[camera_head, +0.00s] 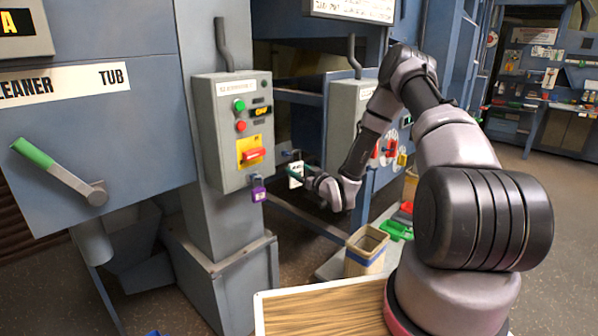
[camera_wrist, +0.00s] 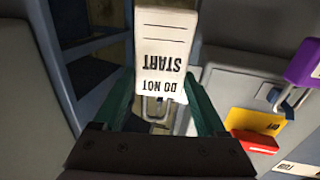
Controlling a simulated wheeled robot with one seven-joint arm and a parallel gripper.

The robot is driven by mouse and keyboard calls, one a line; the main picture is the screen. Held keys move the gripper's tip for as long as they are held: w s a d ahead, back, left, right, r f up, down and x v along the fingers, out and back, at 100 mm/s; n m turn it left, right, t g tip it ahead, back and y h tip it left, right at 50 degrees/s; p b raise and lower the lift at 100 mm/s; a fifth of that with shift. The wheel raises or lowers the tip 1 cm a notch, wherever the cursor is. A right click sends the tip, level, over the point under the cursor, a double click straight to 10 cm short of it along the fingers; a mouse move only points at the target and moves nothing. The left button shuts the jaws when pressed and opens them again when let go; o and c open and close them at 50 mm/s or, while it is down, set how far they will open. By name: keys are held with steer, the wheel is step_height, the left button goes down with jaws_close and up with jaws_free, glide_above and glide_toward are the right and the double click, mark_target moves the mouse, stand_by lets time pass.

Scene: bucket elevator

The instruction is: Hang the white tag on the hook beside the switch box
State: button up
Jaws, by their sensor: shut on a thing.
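The white tag (camera_wrist: 165,50), printed "DO NOT START", is held between the teal fingers of my gripper (camera_wrist: 167,88). Its lettering is upside down in the wrist view, as is the box there. In the head view the tag (camera_head: 295,173) is small, at my gripper (camera_head: 303,174), just right of the grey switch box (camera_head: 222,133). A thin metal loop (camera_wrist: 155,108) shows at the tag's lettered end; I cannot tell whether it belongs to the tag or is the hook. The hook beside the box is not clearly visible in the head view, and contact with it cannot be told.
A purple padlock (camera_head: 258,190) hangs under the box's red handle (camera_head: 253,154) on a yellow plate. A second grey box (camera_head: 347,108) stands behind my arm. A tan bin (camera_head: 366,250) and a wooden-topped surface (camera_head: 318,312) are below. A green-handled lever (camera_head: 62,172) is at left.

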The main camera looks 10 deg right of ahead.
steer(key=shift+w+a, duration=0.15)
steer(key=shift+w, duration=0.05)
steer(key=shift+a+x, duration=0.15)
steer(key=shift+x, duration=0.6)
steer(key=shift+a+x, duration=0.15)
steer(key=shift+x, duration=0.6)
steer(key=shift+s, duration=0.1)
steer(key=shift+f, duration=0.25)
steer(key=shift+f, duration=0.3)
steer(key=shift+f, duration=0.2)
steer(key=o, duration=1.3)
steer(key=shift+s+d, duration=0.1)
